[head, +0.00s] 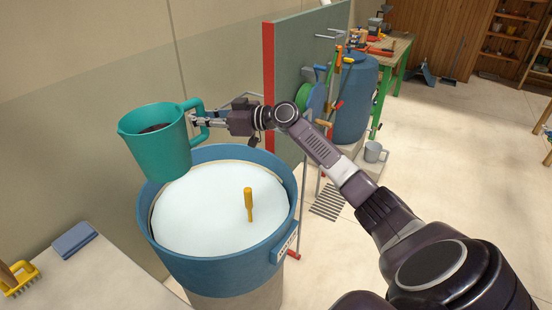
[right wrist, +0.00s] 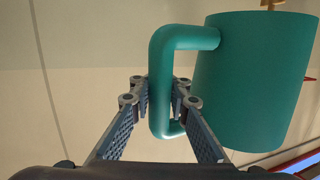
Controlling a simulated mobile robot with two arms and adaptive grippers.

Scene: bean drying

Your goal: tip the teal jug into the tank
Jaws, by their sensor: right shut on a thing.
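The teal jug (head: 155,145) is in the head view, held up over the left rear rim of the tank, slightly tilted. Dark contents show inside its mouth. My right gripper (head: 192,119) is shut on its handle, reaching from the right. The right wrist view shows the handle (right wrist: 162,85) between the fingers (right wrist: 160,100) and the jug body (right wrist: 250,80) to the right. The tank (head: 200,272) is a blue round tub with a pale, whitish surface inside and a yellow-handled tool (head: 249,204) standing in it. My left gripper is not in view.
A green panel with a red edge (head: 269,95) stands behind the tank. A pale counter (head: 70,285) with a blue-grey block (head: 74,240) and yellow brush (head: 20,280) is at the left.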

